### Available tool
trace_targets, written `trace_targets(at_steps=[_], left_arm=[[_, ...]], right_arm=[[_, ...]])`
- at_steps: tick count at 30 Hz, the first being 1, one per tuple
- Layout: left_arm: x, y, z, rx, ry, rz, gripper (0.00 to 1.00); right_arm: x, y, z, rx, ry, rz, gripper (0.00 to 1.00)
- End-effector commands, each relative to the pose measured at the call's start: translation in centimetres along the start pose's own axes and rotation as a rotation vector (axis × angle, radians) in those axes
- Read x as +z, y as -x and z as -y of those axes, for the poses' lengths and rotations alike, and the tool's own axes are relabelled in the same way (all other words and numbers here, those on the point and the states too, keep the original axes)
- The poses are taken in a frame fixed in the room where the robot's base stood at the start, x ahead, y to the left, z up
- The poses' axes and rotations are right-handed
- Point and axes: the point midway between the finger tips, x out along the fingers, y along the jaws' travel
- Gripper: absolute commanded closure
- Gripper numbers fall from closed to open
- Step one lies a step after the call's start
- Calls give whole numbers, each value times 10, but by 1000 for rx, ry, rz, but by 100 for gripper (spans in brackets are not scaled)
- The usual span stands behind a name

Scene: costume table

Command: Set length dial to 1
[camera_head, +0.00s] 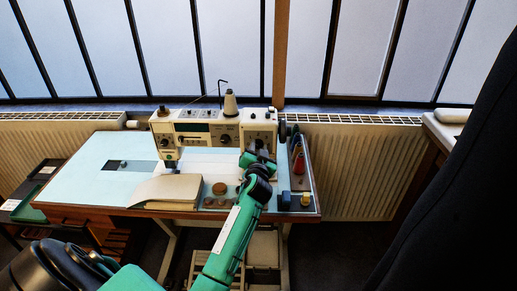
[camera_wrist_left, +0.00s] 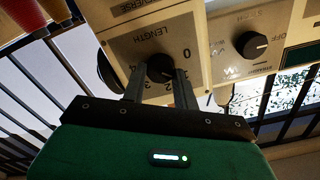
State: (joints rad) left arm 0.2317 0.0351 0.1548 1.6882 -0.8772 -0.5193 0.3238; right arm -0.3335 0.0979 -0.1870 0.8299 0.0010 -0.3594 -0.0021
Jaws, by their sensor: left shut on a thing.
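The sewing machine (camera_head: 208,128) stands on the light blue table. My left gripper (camera_head: 258,157) is at the right end of the machine. In the left wrist view, my left gripper (camera_wrist_left: 160,88) has one finger on each side of the black length dial (camera_wrist_left: 160,68) and is shut on it. The dial sits on a panel (camera_wrist_left: 148,45) marked LENGTH, with numbers around it and 0 to the right. The fingers hide part of the scale, and I cannot tell which number the pointer faces. My right gripper is not in view.
A second black knob (camera_wrist_left: 251,44) is on the panel next to the length dial. A tray of thread spools (camera_head: 298,163) is to the right of the machine. A radiator (camera_head: 352,170) stands behind.

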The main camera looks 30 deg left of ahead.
Motion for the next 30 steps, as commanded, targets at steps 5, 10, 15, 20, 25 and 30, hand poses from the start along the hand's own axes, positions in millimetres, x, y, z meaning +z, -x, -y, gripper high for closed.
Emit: trace_targets(at_steps=[5,10,15,20,25,30], left_arm=[[1,0,-1,1,0,2,93],[1,0,-1,1,1,1,49],[0,0,0,1,1,1,49],[0,2,-1,1,1,1,49],[2,20,-2,2,2,2,49],[3,56,-2,3,4,1,49]], right_arm=[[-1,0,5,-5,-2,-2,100],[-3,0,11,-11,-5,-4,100],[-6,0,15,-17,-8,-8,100],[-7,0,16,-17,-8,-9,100],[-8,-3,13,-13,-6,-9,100],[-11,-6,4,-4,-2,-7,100]])
